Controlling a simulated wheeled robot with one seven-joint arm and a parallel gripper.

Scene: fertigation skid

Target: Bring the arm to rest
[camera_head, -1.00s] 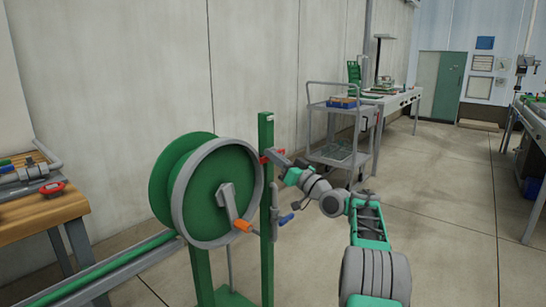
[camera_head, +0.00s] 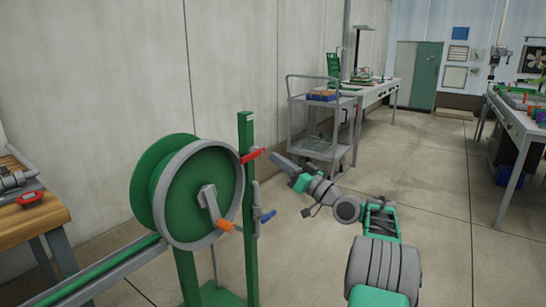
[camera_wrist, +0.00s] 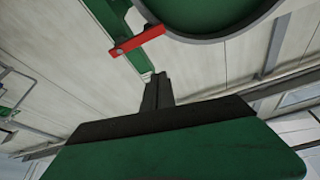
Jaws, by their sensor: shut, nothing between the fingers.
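My gripper (camera_head: 274,156) is at the end of my outstretched arm, just right of the green post (camera_head: 246,200) in the head view. Its fingers are shut with nothing between them. They point toward a red lever (camera_head: 253,155) on the post, with a small gap between. In the wrist view my gripper (camera_wrist: 156,80) is seen from behind, its fingers together. The red lever (camera_wrist: 137,40) lies beyond the fingertips there, apart from them, on the green post. My arm is bent at the elbow and extended forward.
A green hose reel (camera_head: 185,190) with an orange crank handle (camera_head: 224,225) stands left of the post. A blue-handled valve (camera_head: 267,216) is lower on the post. A grey cart (camera_head: 325,125) stands behind my gripper. A wooden bench (camera_head: 30,215) is at left.

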